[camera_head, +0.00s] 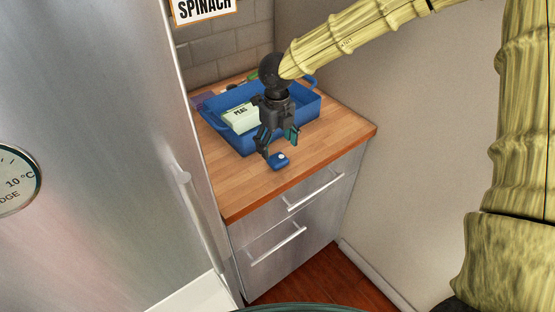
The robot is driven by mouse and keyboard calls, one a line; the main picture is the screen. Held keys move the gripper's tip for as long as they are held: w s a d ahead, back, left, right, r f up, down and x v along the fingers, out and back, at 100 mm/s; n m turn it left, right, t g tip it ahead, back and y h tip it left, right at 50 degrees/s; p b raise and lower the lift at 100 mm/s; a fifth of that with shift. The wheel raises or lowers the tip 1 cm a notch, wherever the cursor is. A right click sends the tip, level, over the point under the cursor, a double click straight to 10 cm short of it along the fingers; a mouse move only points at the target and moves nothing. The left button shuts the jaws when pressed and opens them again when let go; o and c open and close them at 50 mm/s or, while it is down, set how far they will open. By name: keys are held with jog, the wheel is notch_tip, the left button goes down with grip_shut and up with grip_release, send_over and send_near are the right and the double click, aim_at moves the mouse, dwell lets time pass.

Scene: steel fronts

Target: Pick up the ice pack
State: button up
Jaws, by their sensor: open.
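A small blue item that looks like the ice pack (279,161) lies on the wooden countertop, in front of the blue tray. It has a pale spot on top. My gripper (278,149) points down just above it, with its dark fingers apart. One finger comes down at the left of the blue item and the other is behind or above it. I cannot tell whether a finger touches it. Nothing shows between the fingers.
A blue tray (312,108) with handles stands behind my gripper and holds a pale box marked PEAS (240,117). The wooden countertop (245,188) is clear at the front. A steel fridge (100,150) stands close at left, a wall (410,150) at right. Drawers (300,215) are below.

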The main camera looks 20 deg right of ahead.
aim_at(278, 159)
jog(key=shift+s+f, duration=0.15)
jog(key=shift+f, duration=0.25)
jog(key=shift+f+p, duration=0.7)
jog(key=shift+f, duration=1.4)
jog(key=c, duration=1.1)
